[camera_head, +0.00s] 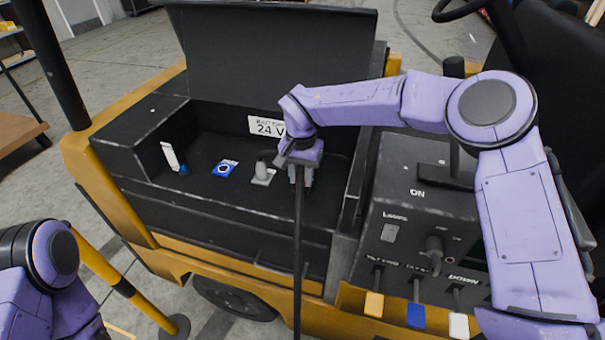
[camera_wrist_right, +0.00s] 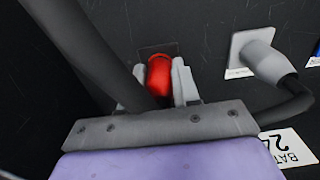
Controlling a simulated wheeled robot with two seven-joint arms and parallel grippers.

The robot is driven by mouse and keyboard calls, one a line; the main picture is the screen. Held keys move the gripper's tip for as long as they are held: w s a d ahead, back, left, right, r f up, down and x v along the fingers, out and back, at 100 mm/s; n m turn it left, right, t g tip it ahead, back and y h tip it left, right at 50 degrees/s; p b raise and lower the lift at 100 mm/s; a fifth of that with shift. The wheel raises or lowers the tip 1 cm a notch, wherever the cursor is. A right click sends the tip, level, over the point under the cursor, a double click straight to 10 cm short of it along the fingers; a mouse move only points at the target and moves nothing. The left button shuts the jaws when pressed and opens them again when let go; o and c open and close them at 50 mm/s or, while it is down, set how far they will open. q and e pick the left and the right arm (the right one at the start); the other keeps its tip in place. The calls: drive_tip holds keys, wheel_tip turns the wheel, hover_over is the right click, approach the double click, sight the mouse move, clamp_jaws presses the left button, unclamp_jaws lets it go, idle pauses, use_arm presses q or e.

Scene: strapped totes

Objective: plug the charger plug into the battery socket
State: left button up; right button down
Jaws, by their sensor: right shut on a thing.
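My right gripper (camera_head: 300,182) is low inside the open battery bay. In the right wrist view its two grey fingers (camera_wrist_right: 160,86) are shut on a red piece, which I take to be the charger plug (camera_wrist_right: 159,76). A thick black cable (camera_head: 298,255) hangs down from the gripper and crosses the left of the wrist view (camera_wrist_right: 85,45). A dark square outline (camera_wrist_right: 157,49) shows just behind the plug; I cannot tell whether this is the battery socket or whether the plug touches it. My left gripper is out of view; only part of its arm shows at lower left.
A grey connector (camera_head: 262,170) sits on a light plate beside the gripper; it also shows in the wrist view (camera_wrist_right: 266,60). A blue plate (camera_head: 224,168) and a white piece (camera_head: 170,157) lie further left. A 24 V label (camera_head: 268,126) and raised lid (camera_head: 270,60) are behind. A switch panel (camera_head: 425,220) stands right.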

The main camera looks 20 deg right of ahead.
drive_tip(key=shift+f, duration=0.25)
drive_tip(key=c, duration=0.7)
unclamp_jaws()
drive_tip(key=shift+c, duration=0.2)
wheel_tip(320, 180, up, 10)
drive_tip(key=shift+f+b, duration=0.25)
drive_tip(key=shift+b, duration=0.7)
drive_tip(key=shift+r, duration=0.5)
